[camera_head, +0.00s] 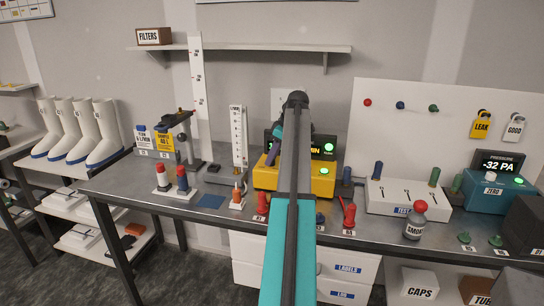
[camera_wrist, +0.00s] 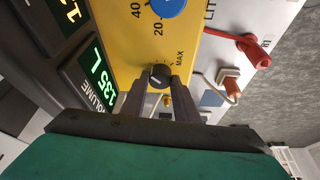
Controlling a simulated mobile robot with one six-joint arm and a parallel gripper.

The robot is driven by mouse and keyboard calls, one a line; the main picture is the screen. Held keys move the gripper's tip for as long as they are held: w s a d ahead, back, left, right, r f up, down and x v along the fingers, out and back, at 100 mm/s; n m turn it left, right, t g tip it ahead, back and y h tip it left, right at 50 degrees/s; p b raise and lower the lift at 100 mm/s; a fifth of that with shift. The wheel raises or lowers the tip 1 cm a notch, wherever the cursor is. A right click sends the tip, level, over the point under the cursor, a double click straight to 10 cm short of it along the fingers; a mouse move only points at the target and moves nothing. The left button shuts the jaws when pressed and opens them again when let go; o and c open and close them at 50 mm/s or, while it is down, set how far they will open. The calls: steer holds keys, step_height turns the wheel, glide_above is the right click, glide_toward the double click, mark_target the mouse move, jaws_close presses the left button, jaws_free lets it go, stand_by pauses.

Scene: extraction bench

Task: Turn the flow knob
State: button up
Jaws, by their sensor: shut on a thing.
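The yellow pump unit (camera_head: 265,179) stands on the bench in the head view, partly covered by my arm. In the wrist view its yellow panel (camera_wrist: 125,30) shows a small black knob (camera_wrist: 159,72) with a white mark, beside the word MAX. My gripper (camera_wrist: 161,84) is shut on this black knob, one finger on each side. A larger blue dial (camera_wrist: 168,6) with 20 and 40 printed by it is above, cut off by the frame edge. A green-lit display (camera_wrist: 95,80) reads 135 L, labelled VOLUME. My fingertips are hidden in the head view.
A white box with toggles (camera_head: 405,195) and a teal pressure gauge (camera_head: 490,190) reading -32 PA are to the right. A flow tube (camera_head: 239,137) stands left of the yellow unit.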

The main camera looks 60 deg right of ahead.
steer(key=shift+n, duration=0.3)
steer(key=o, duration=1.1)
steer(key=shift+c, duration=0.2)
steer(key=shift+r, duration=0.1)
steer(key=b+v, duration=0.1)
steer(key=v, duration=1.2)
steer(key=shift+d+r, duration=0.2)
steer(key=shift+r, duration=0.15)
